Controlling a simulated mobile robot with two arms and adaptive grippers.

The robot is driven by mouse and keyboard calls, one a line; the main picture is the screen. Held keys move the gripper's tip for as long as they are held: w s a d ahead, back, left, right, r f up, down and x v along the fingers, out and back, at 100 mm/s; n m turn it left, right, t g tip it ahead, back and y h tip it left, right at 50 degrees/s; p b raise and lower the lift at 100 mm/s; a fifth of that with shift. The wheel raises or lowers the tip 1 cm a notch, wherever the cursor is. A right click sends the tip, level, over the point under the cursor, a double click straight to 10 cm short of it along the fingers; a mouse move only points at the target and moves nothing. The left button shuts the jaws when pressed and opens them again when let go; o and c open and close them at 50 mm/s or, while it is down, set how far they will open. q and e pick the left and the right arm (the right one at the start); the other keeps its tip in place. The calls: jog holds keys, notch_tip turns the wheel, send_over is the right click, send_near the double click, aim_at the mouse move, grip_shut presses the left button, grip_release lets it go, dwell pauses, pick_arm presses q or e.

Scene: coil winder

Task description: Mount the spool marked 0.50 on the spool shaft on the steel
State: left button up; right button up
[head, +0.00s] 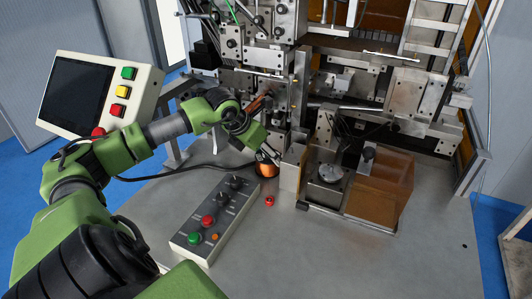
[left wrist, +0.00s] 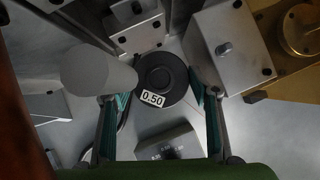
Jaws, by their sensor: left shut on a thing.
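The spool marked 0.50 (left wrist: 160,78) has a dark round flange, with its white label facing the left wrist camera. In the head view its copper winding (head: 266,170) shows low at the steel table, behind the control box; I cannot tell whether it touches the table. My left gripper (head: 270,154) reaches down over it and is shut on it, with one finger at each side in the left wrist view (left wrist: 160,96). A grey cylinder (left wrist: 97,72) is left of the spool there; I cannot tell whether it is the spool shaft. My right gripper is out of view.
A metal block (head: 291,172) stands close right of the spool, then an amber-covered unit (head: 385,180). The front right table is clear.

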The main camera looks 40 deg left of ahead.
pick_arm(q)
jog(key=o, duration=1.7)
jog(key=shift+r, duration=0.1)
jog(key=shift+o, duration=0.2)
jog(key=shift+s+f, duration=0.1)
jog(key=shift+f, duration=0.1)
jog(key=v, duration=1.2)
jog(key=shift+r, duration=0.15)
